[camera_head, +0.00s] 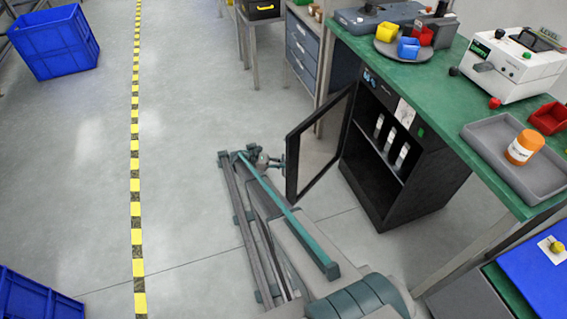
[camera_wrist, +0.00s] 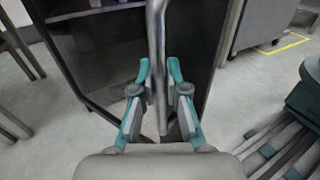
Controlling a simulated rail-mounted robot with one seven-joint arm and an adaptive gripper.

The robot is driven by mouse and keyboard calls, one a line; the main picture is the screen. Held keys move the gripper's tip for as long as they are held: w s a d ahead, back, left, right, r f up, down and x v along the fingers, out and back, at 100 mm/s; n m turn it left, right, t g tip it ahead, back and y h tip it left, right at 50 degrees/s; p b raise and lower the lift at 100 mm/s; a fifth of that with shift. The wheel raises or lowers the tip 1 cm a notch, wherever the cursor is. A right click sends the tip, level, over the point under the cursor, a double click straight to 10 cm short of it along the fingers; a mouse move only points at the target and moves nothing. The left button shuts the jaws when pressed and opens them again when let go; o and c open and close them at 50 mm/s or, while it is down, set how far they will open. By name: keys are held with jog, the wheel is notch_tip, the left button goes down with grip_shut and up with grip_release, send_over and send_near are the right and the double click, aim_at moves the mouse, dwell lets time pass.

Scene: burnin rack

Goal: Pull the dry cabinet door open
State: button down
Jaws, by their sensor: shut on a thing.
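The black dry cabinet (camera_head: 430,172) stands under the green bench, with white-labelled items on its shelf. Its framed door (camera_head: 291,166) is swung well out to the left, and the interior is visible. My gripper (camera_head: 276,162) is at the outer edge of the door. In the wrist view my gripper (camera_wrist: 160,98) has its fingers on both sides of the upright grey door handle (camera_wrist: 157,60) and is shut on it. The dark door panel (camera_wrist: 200,60) is behind the handle. The exact finger contact is small in the head view.
The green bench (camera_head: 385,72) carries a white instrument (camera_head: 510,65), a grey tray (camera_head: 482,140) with an orange jar (camera_head: 523,148), and small coloured bins. Blue crates (camera_head: 55,42) stand on the left floor. Open floor lies around the yellow-black line (camera_head: 135,150).

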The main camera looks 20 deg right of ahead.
jog(key=shift+s+a, duration=0.1)
jog(key=shift+a, duration=0.1)
jog(key=c, duration=1.2)
grip_release()
jog(key=shift+a, duration=0.1)
jog(key=shift+d, duration=0.2)
